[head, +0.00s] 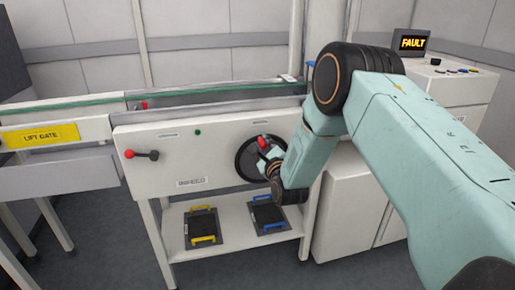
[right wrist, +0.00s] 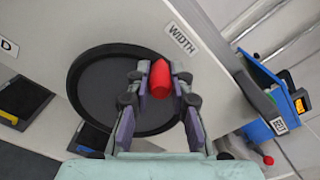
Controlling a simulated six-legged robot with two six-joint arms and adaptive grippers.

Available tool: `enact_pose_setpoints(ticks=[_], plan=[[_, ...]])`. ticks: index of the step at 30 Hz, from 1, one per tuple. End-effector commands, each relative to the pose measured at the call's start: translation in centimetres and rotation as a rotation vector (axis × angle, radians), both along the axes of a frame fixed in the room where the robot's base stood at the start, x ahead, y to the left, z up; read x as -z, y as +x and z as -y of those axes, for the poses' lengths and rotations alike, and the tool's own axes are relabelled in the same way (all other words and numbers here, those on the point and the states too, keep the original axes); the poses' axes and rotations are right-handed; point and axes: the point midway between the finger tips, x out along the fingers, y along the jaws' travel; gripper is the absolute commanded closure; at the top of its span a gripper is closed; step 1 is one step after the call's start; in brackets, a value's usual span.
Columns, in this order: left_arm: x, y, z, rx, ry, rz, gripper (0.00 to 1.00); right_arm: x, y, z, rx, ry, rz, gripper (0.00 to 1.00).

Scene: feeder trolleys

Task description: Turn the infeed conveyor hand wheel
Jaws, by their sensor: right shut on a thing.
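The hand wheel (head: 243,163) is a black disc on the front of the white infeed conveyor panel (head: 155,180). It fills the middle of the right wrist view (right wrist: 97,92), beside a WIDTH label. Its red handle (head: 262,140) sticks out near the rim, at the wheel's upper right in the head view. My right gripper (head: 267,150) is shut on the red handle (right wrist: 160,78), with one finger on each side of it in the right wrist view. The gripper and forearm hide the wheel's right side in the head view. My left gripper is out of view.
A red-knobbed lever (head: 142,154) sits at the panel's left. A LIFT GATE label (head: 40,136) marks the left conveyor section. Two dark trays with yellow (head: 203,239) and blue (head: 273,228) handles lie on the shelf below. A FAULT screen (head: 412,43) stands on the right cabinet.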

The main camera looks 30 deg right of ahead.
Motion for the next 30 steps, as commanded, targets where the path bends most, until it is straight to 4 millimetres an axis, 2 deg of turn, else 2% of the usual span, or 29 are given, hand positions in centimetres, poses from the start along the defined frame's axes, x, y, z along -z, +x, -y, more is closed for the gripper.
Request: enact_pose_setpoints(ticks=[9, 26, 27, 30], plan=[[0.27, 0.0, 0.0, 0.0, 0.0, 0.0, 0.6, -0.1, -0.27, 1.21, 0.006, 0.0, 0.001, 1.0], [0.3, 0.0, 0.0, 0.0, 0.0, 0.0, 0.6, -0.18, -0.28, 1.37, 0.006, -0.002, 0.002, 1.0], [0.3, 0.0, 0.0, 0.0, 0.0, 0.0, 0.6, -0.19, -0.27, 1.36, 0.006, -0.002, 0.002, 0.77], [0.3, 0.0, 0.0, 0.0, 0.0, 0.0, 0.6, -0.18, -0.27, 1.33, 0.004, -0.002, 0.002, 0.68]])
